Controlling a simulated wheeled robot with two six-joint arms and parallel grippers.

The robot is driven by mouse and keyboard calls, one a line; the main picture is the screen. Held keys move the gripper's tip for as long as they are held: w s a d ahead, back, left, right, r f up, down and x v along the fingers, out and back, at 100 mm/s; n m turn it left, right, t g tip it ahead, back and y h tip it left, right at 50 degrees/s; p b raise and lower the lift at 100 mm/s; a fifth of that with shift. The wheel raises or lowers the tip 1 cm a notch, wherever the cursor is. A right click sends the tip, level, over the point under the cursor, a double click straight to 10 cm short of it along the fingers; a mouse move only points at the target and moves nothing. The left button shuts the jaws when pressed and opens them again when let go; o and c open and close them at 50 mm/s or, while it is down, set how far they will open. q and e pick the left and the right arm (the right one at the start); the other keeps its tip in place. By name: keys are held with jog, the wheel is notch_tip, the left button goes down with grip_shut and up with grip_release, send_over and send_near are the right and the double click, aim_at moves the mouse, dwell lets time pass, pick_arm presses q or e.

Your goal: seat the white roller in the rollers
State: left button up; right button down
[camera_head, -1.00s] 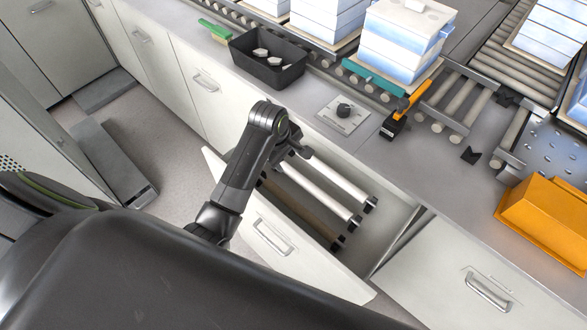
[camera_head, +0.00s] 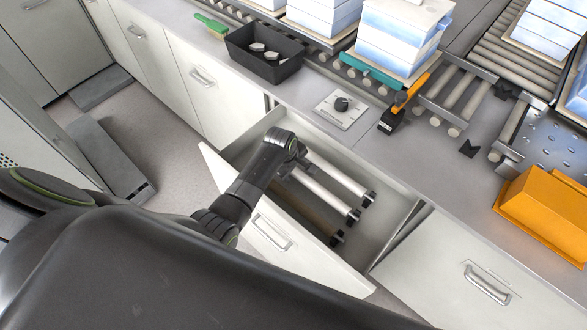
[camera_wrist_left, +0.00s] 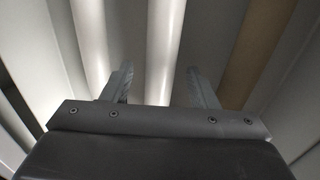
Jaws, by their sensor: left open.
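Two white rollers lie side by side in the open drawer (camera_head: 395,215), one nearer the counter (camera_head: 342,181) and a middle one (camera_head: 325,197). A brown roller (camera_head: 315,217) lies beside them. My left gripper (camera_wrist_left: 158,88) is open above the middle white roller, which runs between its fingers in the left wrist view (camera_wrist_left: 163,45). I cannot tell whether the fingers touch it. In the head view my left arm hides the fingers and the rollers' near ends. The roller conveyor (camera_head: 460,98) on the counter has a gap in its row of rollers. My right gripper is out of view.
A black bin (camera_head: 262,68) with white pieces, a control knob plate (camera_head: 342,108) and an orange-handled tool (camera_head: 400,105) are on the counter. An orange box (camera_head: 545,205) stands at the right. Stacked blue-white blocks (camera_head: 398,42) stand on the conveyor. The drawer walls surround the rollers.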

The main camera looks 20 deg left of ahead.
pick_arm(q)
jog(key=shift+f, duration=0.2)
grip_shut()
dwell(0.3)
jog(key=shift+r, duration=0.15)
jog(key=shift+r+p, duration=4.4)
jog(key=shift+p, duration=0.45)
jog(key=shift+w, duration=0.1)
